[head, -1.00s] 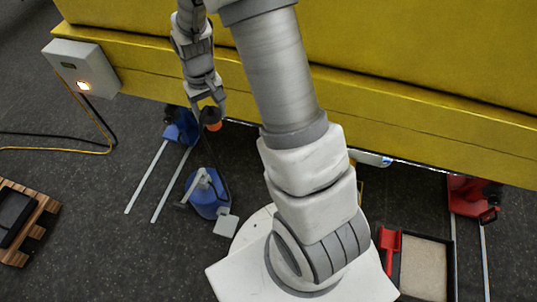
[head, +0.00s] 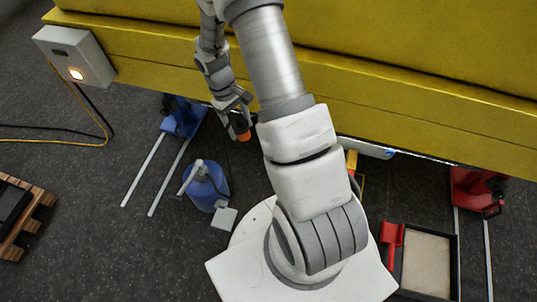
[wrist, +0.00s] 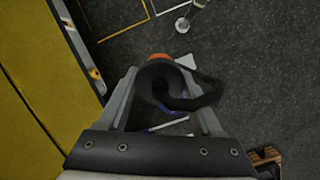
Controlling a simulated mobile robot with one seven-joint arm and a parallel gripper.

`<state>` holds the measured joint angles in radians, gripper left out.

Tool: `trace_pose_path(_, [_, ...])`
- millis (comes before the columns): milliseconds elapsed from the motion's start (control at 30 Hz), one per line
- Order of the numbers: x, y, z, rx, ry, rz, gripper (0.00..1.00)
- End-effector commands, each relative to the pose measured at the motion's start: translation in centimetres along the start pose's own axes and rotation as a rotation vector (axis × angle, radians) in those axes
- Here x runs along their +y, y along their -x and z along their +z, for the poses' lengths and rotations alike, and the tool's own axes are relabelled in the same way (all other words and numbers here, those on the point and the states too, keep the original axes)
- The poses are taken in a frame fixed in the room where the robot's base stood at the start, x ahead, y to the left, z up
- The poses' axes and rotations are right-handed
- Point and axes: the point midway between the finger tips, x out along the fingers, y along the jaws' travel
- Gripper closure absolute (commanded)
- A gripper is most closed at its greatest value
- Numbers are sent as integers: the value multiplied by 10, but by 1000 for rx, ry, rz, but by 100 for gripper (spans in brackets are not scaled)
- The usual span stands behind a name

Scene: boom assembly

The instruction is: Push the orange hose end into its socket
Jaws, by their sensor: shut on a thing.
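The orange hose end (head: 243,136) shows at the tip of my gripper (head: 236,118) in the head view, just in front of the yellow boom's lower edge. In the wrist view, the orange end (wrist: 160,56) shows past a loop of black hose (wrist: 168,88) between the two fingers of my gripper (wrist: 163,78). My gripper is shut on the hose end and holds it clear of the floor. The loop hides part of the grip. I cannot make out the socket in either view.
The yellow boom (head: 400,105) spans the back and lies close on the left in the wrist view. A blue canister (head: 206,187) stands on the floor below the gripper. A grey box (head: 75,57) with a lit lamp is on the boom's left end.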

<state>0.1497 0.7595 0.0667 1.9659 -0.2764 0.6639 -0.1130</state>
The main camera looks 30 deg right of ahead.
Motion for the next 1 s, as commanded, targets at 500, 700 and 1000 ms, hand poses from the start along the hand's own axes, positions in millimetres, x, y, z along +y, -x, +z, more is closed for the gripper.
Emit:
trace_pose_path(500, [116, -186, -10, -599, 667, 562, 83])
trace_pose_path(700, [142, -230, -35, -716, 882, 902, 83])
trace_pose_path(1000, [149, -290, -79, -723, 1093, 1352, 83])
